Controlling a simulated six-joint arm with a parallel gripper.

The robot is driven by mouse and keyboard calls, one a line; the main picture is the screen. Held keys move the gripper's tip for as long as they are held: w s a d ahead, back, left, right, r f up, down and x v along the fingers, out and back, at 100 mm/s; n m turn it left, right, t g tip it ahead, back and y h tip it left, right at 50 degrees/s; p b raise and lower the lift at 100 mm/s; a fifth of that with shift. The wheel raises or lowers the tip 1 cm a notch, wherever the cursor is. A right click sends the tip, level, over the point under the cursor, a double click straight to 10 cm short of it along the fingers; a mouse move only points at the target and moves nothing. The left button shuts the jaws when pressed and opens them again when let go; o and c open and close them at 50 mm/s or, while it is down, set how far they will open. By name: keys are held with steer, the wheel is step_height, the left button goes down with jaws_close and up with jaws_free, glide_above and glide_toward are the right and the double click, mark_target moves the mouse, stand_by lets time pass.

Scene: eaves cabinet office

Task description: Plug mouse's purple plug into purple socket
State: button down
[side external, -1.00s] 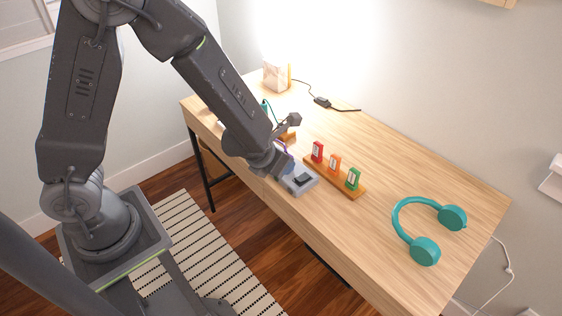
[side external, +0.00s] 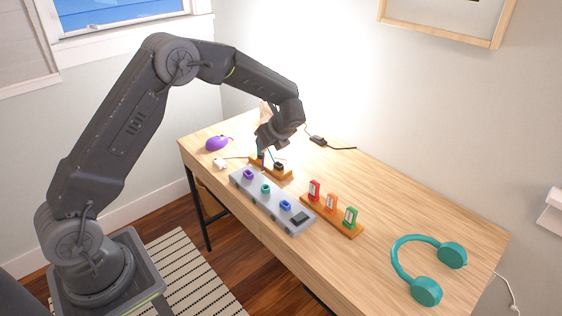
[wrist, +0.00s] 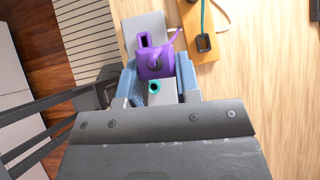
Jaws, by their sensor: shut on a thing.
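The purple plug (wrist: 158,62) is held between the blue-padded fingertips of my gripper (wrist: 158,78). In the side view my gripper (side external: 263,150) is above the back end of the grey socket strip (side external: 272,203), near the wooden plug holder. The strip carries a purple socket (side external: 248,174), a teal socket (side external: 266,188) and a blue socket (side external: 285,205). In the wrist view the purple socket (wrist: 144,38) shows just beyond the plug, and the teal socket (wrist: 155,87) between the fingers. The plug overlaps the strip, so contact is unclear. The purple mouse (side external: 218,143) lies at the desk's back left.
The wooden holder (wrist: 207,72) bears a black plug (wrist: 203,42) with a teal cord, close beside the strip. A rack (side external: 330,217) with red, orange and green pieces stands right of the strip. Teal headphones (side external: 428,258) lie right.

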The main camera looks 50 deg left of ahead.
steer(key=s+a+f+n+g+h, duration=0.1)
steer(key=a+n+g+h, duration=0.5)
steer(key=n, duration=1.2)
steer(key=shift+s+f+n+g+h, duration=0.35)
steer(key=shift+s+g+h, duration=0.2)
steer(key=shift+g+h, duration=0.55)
steer(key=shift+w+d, duration=0.1)
steer(key=shift+f, duration=2.95)
steer(key=shift+f, duration=1.4)
steer(key=c, duration=0.7)
jaws_free()
steer(key=shift+c, duration=0.2)
